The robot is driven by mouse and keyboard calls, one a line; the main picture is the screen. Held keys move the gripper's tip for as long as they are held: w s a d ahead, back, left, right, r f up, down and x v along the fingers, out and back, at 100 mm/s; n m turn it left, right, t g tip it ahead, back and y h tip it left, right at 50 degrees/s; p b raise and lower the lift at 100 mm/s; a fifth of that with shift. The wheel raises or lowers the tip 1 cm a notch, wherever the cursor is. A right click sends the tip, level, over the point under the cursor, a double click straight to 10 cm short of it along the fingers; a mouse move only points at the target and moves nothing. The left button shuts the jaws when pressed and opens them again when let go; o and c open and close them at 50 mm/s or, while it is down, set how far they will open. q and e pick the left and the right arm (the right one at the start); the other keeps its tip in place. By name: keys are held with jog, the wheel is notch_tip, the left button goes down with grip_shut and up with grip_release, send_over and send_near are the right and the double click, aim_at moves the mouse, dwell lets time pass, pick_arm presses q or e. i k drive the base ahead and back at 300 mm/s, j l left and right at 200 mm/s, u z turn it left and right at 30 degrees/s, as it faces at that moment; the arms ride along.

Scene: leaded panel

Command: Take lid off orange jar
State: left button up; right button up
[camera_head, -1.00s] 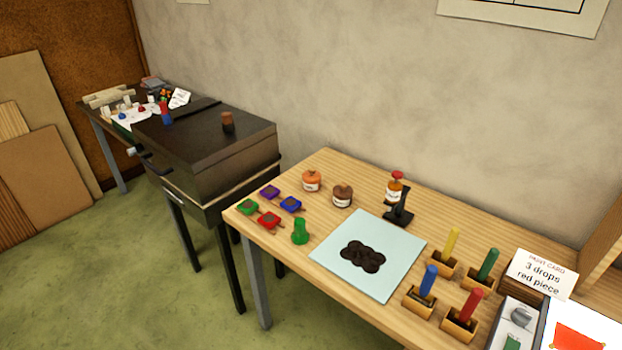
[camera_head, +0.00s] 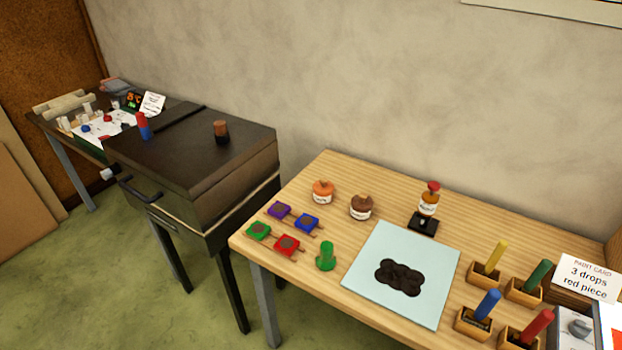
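The orange jar (camera_head: 322,192) stands upright near the back left of the wooden table. It has a pale label band and an orange lid with a small knob, and the lid sits on it. A similar brown jar (camera_head: 361,207) stands just to its right. Neither of my grippers is in the picture.
Small coloured square pieces (camera_head: 280,210) and a green stamp-like object (camera_head: 326,256) lie left and in front of the jars. A light blue mat (camera_head: 370,243) bears dark round pieces. A red-topped bottle (camera_head: 429,199) stands behind it. A dark kiln-like box (camera_head: 200,160) stands left.

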aim_at(323, 185)
jog(key=i+j, duration=0.2)
jog(key=j, duration=0.15)
jog(key=i+j+z, duration=0.1)
jog(key=i+j, duration=0.25)
jog(key=j, duration=0.3)
